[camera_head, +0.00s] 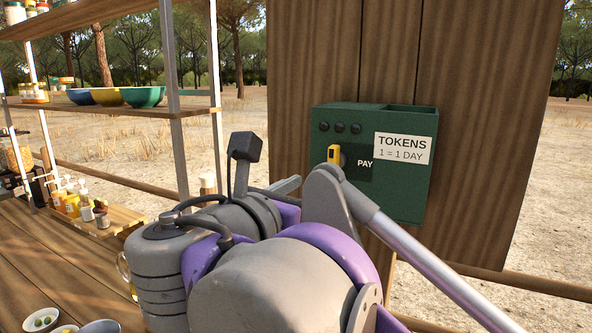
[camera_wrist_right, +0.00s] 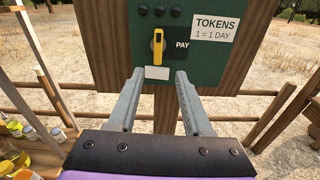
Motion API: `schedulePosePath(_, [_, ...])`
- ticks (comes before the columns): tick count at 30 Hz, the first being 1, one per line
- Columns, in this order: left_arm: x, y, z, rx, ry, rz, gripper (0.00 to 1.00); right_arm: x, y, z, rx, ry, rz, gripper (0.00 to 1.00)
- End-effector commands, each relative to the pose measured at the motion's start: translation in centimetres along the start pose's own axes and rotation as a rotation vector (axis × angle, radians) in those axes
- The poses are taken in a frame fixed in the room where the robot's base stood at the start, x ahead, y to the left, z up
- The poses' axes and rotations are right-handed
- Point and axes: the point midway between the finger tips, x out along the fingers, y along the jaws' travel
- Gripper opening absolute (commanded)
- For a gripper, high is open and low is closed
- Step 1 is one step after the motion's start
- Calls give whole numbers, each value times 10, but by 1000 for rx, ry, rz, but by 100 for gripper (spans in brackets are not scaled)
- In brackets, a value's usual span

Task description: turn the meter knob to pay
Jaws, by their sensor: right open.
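The green meter box (camera_head: 405,190) is fixed to a wooden board. Its yellow knob (camera_head: 334,153) stands upright beside the word PAY, and it also shows in the right wrist view (camera_wrist_right: 158,46). My right gripper (camera_wrist_right: 157,78) is open and empty. Its fingertips are level with the lower part of the box, below the knob and to either side of it, apart from it. In the head view my right arm hides most of that gripper; only a grey finger (camera_head: 287,185) shows. My left gripper is not in view.
A small white plate (camera_wrist_right: 157,73) sits below the knob. A TOKENS label (camera_head: 403,149) is on the box. At left are a shelf with bowls (camera_head: 142,97) and a low wooden rack (camera_head: 105,222) with jars. Small bowls (camera_head: 41,320) stand on the wooden counter (camera_head: 60,270).

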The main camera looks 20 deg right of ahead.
Motion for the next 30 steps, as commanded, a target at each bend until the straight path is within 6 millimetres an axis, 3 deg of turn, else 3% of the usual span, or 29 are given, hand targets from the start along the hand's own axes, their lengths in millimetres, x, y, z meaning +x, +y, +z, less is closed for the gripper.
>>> schedulePosePath(3, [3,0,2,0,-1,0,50,-4,4,16,-45,-49,10,50])
schedulePosePath(7, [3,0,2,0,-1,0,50,4,4,20,-55,-59,9,50])
schedulePosePath(21, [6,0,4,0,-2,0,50,79,3,23,-52,-56,6,50])
schedulePosePath(30, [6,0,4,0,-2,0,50,103,5,24,-51,-55,11,50])
